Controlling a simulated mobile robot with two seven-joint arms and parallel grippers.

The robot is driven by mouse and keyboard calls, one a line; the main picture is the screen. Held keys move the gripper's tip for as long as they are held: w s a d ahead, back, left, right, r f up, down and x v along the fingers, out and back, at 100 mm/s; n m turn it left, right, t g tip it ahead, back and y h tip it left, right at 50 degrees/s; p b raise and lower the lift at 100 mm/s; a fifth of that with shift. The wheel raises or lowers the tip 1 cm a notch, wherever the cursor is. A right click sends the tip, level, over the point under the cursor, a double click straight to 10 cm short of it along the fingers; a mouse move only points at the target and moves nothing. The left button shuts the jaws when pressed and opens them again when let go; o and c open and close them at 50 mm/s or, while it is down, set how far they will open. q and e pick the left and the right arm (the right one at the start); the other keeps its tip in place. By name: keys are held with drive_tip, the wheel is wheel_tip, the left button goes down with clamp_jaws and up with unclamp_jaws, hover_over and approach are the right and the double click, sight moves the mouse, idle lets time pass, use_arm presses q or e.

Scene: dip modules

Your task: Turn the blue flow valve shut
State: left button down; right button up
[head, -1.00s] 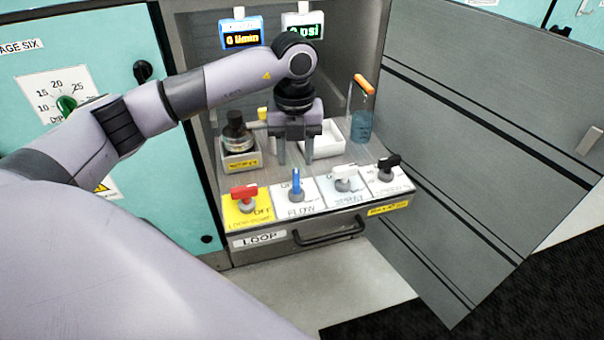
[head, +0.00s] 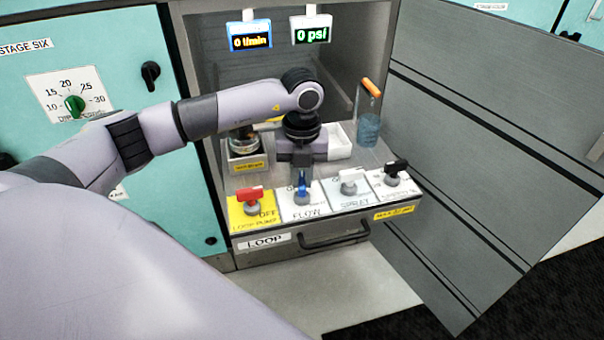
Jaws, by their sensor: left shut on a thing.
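The blue flow valve (head: 302,196) stands on the white FLOW plate (head: 322,208), second from the left in the row of valves on the drawer's front. Its blue handle points roughly front to back, away from me. My left gripper (head: 302,181) reaches down over it from behind and is shut on the handle. The gripper's body and fingers hide part of the handle. The flow display (head: 250,42) reads 0 l/min. My right gripper is not in view.
A red-handled valve (head: 250,195) is close on the left; a white valve (head: 349,182) and a black valve (head: 396,168) are on the right. Behind stand a beaker (head: 368,128) with an orange-handled tool and a white tray (head: 341,145). An open grey door (head: 480,130) bounds the right.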

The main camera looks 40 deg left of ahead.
use_arm(q)
drive_tip(key=shift+m, duration=0.3)
drive_tip(key=m, duration=0.3)
drive_tip(key=shift+m, duration=0.3)
drive_tip(key=m, duration=0.3)
drive_tip(key=shift+m+b, duration=0.3)
drive_tip(key=m, duration=0.3)
drive_tip(key=shift+m, duration=0.3)
drive_tip(key=shift+m+b, duration=0.4)
drive_tip(key=shift+m, duration=1.4)
drive_tip(key=c, duration=1.1)
unclamp_jaws()
